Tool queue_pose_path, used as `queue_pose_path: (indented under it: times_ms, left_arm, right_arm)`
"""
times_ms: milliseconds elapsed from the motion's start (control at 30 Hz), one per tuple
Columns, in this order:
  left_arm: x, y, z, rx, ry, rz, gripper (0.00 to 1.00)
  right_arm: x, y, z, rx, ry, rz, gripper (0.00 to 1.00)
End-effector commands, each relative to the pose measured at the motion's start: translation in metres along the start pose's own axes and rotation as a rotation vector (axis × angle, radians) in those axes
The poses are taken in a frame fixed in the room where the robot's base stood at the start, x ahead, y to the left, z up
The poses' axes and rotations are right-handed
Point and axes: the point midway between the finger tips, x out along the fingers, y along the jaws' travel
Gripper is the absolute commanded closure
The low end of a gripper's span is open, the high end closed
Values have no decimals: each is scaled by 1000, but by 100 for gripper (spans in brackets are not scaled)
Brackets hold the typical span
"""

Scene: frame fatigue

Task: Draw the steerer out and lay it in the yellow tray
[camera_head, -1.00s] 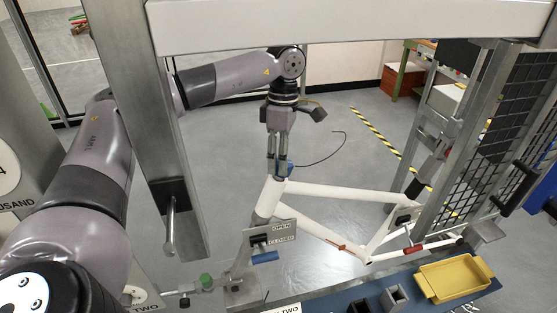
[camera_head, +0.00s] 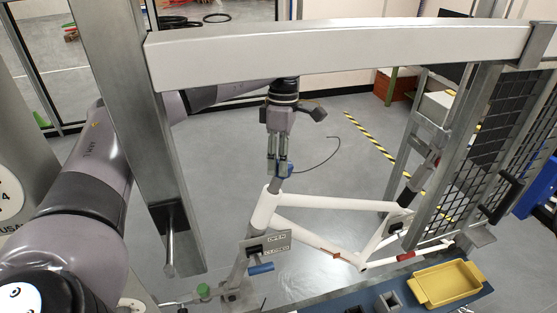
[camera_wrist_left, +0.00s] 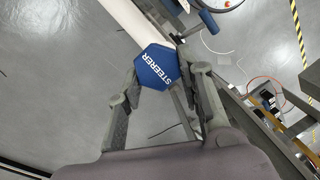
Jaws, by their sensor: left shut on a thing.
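The steerer shows in the left wrist view as a blue six-sided cap (camera_wrist_left: 157,67) marked STEERER. In the head view a short grey length of the steerer (camera_head: 274,186) stands between the fingers and the top of the white frame's head tube (camera_head: 263,211). My left gripper (camera_head: 278,171) points down above the head tube and is shut on the steerer. The steerer's lower part is hidden in the tube. The yellow tray (camera_head: 446,281) lies empty at the lower right, well away from the gripper. My right gripper is not in view.
A white crossbeam (camera_head: 340,52) spans above the frame, in front of my left arm. A grey post (camera_head: 135,130) stands at left, a mesh panel (camera_head: 490,140) at right. An OPEN/CLOSED plate (camera_head: 278,243) with a blue handle (camera_head: 261,268) is beside the head tube. Small grey holders (camera_head: 388,300) stand left of the tray.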

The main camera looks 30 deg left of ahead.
Motion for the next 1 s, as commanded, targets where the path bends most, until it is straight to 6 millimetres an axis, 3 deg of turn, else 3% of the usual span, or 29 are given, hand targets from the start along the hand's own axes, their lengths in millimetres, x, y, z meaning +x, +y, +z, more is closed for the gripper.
queue_pose_path:
  times_ms: [1000]
  left_arm:
    - [-42,0,13,2,-2,2,99]
  right_arm:
    - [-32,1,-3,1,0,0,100]
